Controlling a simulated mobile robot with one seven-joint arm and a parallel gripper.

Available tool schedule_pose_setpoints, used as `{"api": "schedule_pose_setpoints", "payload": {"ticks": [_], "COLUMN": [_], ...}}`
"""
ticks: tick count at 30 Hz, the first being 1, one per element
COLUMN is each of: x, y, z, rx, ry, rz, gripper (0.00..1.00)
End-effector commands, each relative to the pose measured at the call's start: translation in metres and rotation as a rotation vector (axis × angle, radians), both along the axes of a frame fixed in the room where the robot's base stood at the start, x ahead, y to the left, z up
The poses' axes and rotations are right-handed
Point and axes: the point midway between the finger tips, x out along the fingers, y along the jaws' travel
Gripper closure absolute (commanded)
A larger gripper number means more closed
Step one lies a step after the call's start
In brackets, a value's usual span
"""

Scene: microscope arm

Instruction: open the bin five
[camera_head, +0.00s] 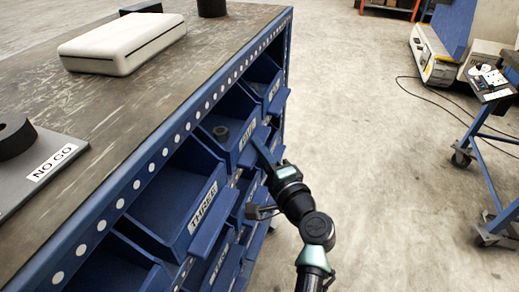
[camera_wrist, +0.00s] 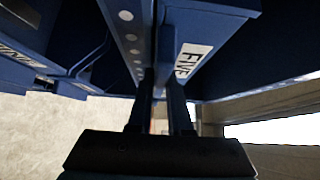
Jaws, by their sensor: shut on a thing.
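Bin five is a blue bin with a white FIVE label (camera_wrist: 190,60), close in front of my gripper in the wrist view. My gripper (camera_wrist: 162,82) has its two dark fingers on either side of the blue front lip of that bin (camera_wrist: 215,22) and is shut on it. In the head view my gripper (camera_head: 262,155) reaches the bin fronts from the right side. The label of the bin beside it there is too small to read surely. The fingertips' contact is partly hidden.
Bin THREE (camera_head: 192,207) stands nearer in the same row, with other blue bins around it.

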Motion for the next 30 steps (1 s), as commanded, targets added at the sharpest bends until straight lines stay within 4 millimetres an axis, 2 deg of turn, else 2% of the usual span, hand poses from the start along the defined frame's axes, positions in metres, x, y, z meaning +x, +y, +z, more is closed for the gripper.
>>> {"api": "schedule_pose_setpoints", "payload": {"ticks": [8,14,30], "x": [0.000,-0.004,-0.038], "y": [-0.001,-0.016,-0.119], "z": [0.001,0.000,-0.001], "rx": [0.001,0.001,0.000], "ry": [-0.002,-0.002,-0.001], "rz": [-0.001,-0.004,-0.005], "gripper": [1.00,1.00,1.00]}}
